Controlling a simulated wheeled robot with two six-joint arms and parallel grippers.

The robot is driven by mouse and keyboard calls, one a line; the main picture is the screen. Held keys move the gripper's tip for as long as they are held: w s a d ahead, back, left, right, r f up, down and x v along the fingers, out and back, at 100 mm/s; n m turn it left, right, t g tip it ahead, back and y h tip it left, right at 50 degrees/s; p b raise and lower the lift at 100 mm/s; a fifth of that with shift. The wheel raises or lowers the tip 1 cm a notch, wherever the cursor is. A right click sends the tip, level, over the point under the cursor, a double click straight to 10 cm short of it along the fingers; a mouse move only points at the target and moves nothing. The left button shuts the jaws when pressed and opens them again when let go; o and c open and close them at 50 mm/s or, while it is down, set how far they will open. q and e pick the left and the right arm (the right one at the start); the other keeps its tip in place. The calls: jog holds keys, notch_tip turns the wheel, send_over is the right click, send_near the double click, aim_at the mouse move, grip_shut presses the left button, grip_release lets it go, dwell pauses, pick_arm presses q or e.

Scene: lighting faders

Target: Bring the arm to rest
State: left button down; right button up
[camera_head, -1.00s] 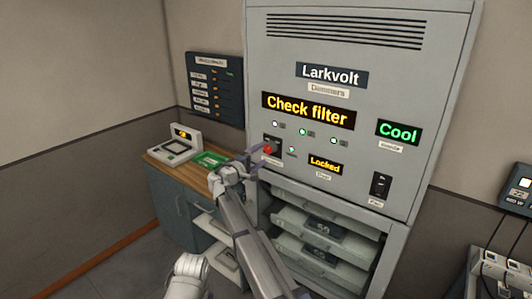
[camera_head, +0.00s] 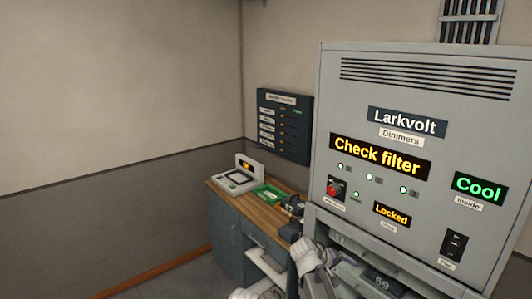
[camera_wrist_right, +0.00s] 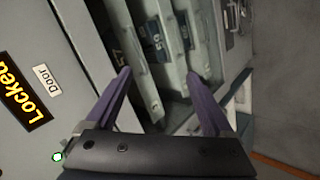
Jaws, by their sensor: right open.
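My right arm (camera_head: 314,258) comes up from the bottom of the head view, low in front of the grey dimmer cabinet (camera_head: 416,95). The red knob (camera_head: 335,187) on the cabinet front is clear of the arm. My left gripper is in no view.
The cabinet's displays read "Check filter" (camera_head: 380,156), "Cool" (camera_head: 479,188) and "Locked" (camera_head: 391,214). A wooden-topped desk (camera_head: 225,192) to its left holds a small console (camera_head: 241,181) and a green item (camera_head: 268,195). A dark wall board (camera_head: 284,124) hangs behind.

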jog(key=s+a+f+m+g+y, duration=0.1)
jog(key=s+a+f+g+y, duration=0.25)
jog(key=s, duration=0.65)
jog(key=s+a+f+m+y, duration=0.1)
jog(key=s+a+f+y, duration=0.2)
jog(key=s+a+y, duration=0.45)
jog(key=s+a+f+n+h+b, duration=0.3)
jog(key=s+a+f+h+b, duration=0.1)
jog(key=s+a+f+b, duration=0.2)
jog(key=s+a+g, duration=0.1)
jog(key=a, duration=0.1)
jog(key=shift+a+f+n, duration=0.3)
jog(key=shift+a+f, duration=0.05)
jog(key=shift+a, duration=0.05)
